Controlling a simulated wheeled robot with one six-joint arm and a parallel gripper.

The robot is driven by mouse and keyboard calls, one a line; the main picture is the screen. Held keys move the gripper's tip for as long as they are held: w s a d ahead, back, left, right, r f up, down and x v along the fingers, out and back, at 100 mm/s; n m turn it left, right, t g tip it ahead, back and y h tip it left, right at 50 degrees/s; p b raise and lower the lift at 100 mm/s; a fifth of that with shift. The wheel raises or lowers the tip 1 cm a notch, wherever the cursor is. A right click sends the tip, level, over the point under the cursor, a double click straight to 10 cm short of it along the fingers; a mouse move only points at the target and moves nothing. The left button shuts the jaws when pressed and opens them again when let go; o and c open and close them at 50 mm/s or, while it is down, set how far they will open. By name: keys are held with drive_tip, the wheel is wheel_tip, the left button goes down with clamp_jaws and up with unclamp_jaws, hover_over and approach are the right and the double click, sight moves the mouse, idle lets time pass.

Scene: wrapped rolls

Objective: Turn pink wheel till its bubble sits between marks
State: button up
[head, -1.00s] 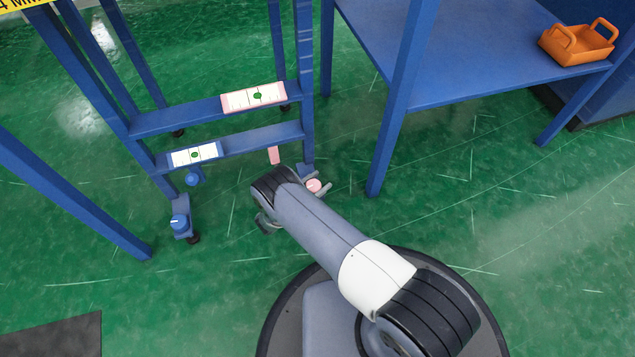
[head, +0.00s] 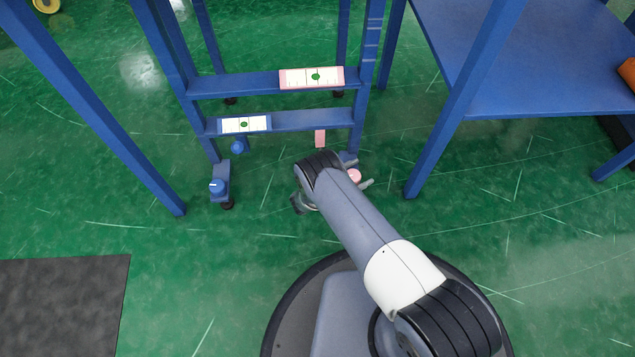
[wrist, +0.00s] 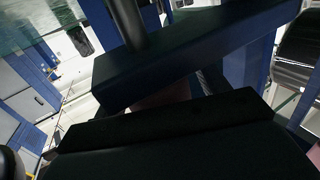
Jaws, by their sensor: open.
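The pink wheel (head: 354,176) is low at the right foot of the blue frame in the head view. My gripper (head: 367,184) is open at the wheel; a grey finger shows just right of it, and my arm hides the rest. I cannot tell whether the finger touches the wheel. The pink-edged level (head: 295,78) lies on the upper crossbar. Its green bubble (head: 315,76) is near the middle, slightly right; the marks are too small to judge exactly.
A blue-edged level (head: 258,124) sits on the lower crossbar, with a blue wheel (head: 217,186) at the left foot. A pink tab (head: 320,138) hangs under that crossbar. The blue table's leg (head: 430,150) stands right of my gripper. Green floor is open in front; a dark mat (head: 62,305) lies left.

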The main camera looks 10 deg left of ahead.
drive_tip(key=shift+n+t+y, duration=0.3)
drive_tip(key=n+t+y, duration=0.1)
drive_tip(key=y, duration=0.1)
drive_tip(key=n+t+y, duration=0.2)
drive_tip(key=shift+w+a+n, duration=0.2)
drive_tip(key=shift+n, duration=0.1)
drive_tip(key=n+t+y, duration=0.1)
drive_tip(key=y, duration=0.1)
drive_tip(key=n+y, duration=0.1)
drive_tip(key=y, duration=0.1)
drive_tip(key=n+t+y, duration=0.1)
drive_tip(key=n+y, duration=0.1)
drive_tip(key=shift+w+a+t+y, duration=0.15)
drive_tip(key=shift+a+t+y, duration=0.15)
drive_tip(key=shift+a, duration=0.05)
drive_tip(key=shift+a+n+y, duration=0.15)
drive_tip(key=shift+n+y, duration=0.7)
drive_tip(key=shift+y, duration=0.45)
drive_tip(key=shift+a+n+y, duration=0.15)
drive_tip(key=shift+n+y, duration=0.7)
drive_tip(key=shift+y, duration=0.45)
drive_tip(key=shift+a+n+g+y, duration=0.15)
drive_tip(key=shift+n+g+y, duration=0.2)
drive_tip(key=shift+n+y, duration=0.65)
drive_tip(key=shift+a+n+g+y, duration=0.15)
drive_tip(key=shift+n+g+y, duration=0.35)
drive_tip(key=shift+y, duration=0.9)
drive_tip(key=shift+n+y, duration=0.4)
